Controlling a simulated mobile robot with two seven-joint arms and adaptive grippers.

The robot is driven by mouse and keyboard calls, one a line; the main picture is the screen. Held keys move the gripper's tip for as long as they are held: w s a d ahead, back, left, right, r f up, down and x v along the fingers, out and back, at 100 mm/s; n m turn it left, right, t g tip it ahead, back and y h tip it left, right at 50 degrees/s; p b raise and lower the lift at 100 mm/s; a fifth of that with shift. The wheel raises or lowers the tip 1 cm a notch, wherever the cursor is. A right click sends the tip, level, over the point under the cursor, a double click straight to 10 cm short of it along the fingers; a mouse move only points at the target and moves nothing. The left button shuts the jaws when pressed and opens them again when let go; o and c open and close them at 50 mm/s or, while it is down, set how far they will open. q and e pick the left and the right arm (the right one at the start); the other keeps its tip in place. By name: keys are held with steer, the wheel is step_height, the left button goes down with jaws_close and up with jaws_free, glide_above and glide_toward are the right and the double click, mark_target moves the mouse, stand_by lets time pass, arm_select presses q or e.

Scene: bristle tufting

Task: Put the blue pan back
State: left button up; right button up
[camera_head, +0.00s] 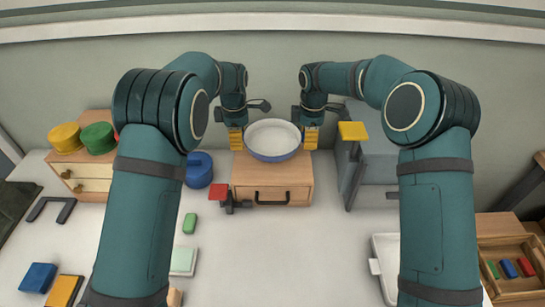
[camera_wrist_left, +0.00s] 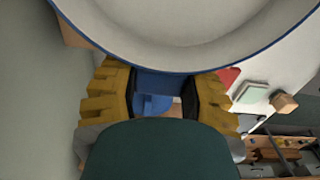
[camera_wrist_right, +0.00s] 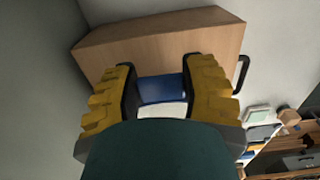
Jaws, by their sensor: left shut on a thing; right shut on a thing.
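The blue pan (camera_head: 272,139), white inside with a blue outside and rim, is level between my two grippers at the back, over the rear of a small wooden drawer box (camera_head: 272,172). I cannot tell whether it touches the box top. My left gripper (camera_head: 237,140) is shut on the pan's left side; in the left wrist view a blue piece shows between its fingers (camera_wrist_left: 155,90) under the pan's rim (camera_wrist_left: 190,25). My right gripper (camera_head: 311,138) is shut on the right side, with a blue piece of the pan (camera_wrist_right: 161,88) between its fingers.
A blue round pot (camera_head: 199,170) and a red-topped piece (camera_head: 218,193) stand left of the box. A grey cabinet (camera_head: 372,160) with a yellow block (camera_head: 352,131) stands right. Yellow (camera_head: 65,137) and green (camera_head: 98,137) round pieces sit on a left drawer unit. The front middle table is clear.

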mark_target(240, 155)
arm_select(q)
steer(key=shift+f, duration=0.1)
arm_select(e)
steer(key=shift+f, duration=0.1)
